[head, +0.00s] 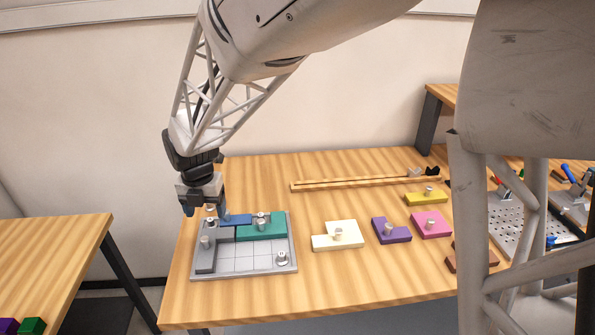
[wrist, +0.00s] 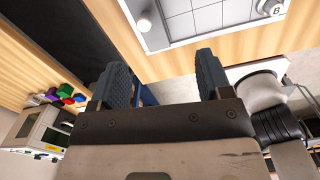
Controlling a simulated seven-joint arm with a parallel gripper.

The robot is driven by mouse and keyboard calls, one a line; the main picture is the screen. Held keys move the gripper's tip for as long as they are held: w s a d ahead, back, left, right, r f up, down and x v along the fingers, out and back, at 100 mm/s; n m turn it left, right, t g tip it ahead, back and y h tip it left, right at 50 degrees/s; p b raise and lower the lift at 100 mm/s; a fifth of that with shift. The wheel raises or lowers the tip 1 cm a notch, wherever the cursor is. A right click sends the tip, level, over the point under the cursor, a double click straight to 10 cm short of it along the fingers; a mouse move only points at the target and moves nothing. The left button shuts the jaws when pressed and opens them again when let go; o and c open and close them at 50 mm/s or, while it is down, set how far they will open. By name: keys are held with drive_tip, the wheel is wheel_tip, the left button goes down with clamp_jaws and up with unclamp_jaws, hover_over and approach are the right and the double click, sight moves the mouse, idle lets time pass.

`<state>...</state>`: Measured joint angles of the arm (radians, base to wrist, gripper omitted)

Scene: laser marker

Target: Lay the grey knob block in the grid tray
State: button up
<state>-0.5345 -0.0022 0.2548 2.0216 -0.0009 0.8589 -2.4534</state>
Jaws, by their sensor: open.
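The grey knob block (head: 205,262) lies along the left side of the light grey grid tray (head: 288,268), its knob upright. It appears to lie inside the rim. In the wrist view a pale knob (wrist: 144,23) shows near the edge of the tray (wrist: 183,40). My gripper (head: 204,207) is above the far left corner of the tray, behind the grey block. Its two blue fingers are apart in the wrist view (wrist: 163,65), with nothing clearly held between them. A blue block (head: 237,220) and a teal block (head: 262,231) are at the tray's back; the fingers partly hide the blue one.
Cream (head: 347,239), purple (head: 391,234), pink (head: 431,226), yellow (head: 427,199) and brown (head: 463,256) blocks lie right of the tray. A wooden rail (head: 350,185) lies behind. The tray's front middle cells are empty; a round knob piece (head: 282,258) occupies the front right corner.

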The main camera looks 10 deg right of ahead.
drive_tip(key=s+d+r+m+t, duration=0.1)
drive_tip(key=s+d+r+m, duration=0.4)
drive_tip(key=d+m, duration=0.4)
drive_tip(key=s+d+r+m, duration=0.4)
drive_tip(key=d+m, duration=0.3)
drive_tip(key=d, duration=0.4)
drive_tip(key=s+d+r+m+t, duration=0.1)
drive_tip(key=s+d+m, duration=1.2)
drive_tip(key=s+m, duration=0.3)
drive_tip(key=shift+s+r+m+t, duration=0.3)
drive_tip(key=shift+m, duration=0.9)
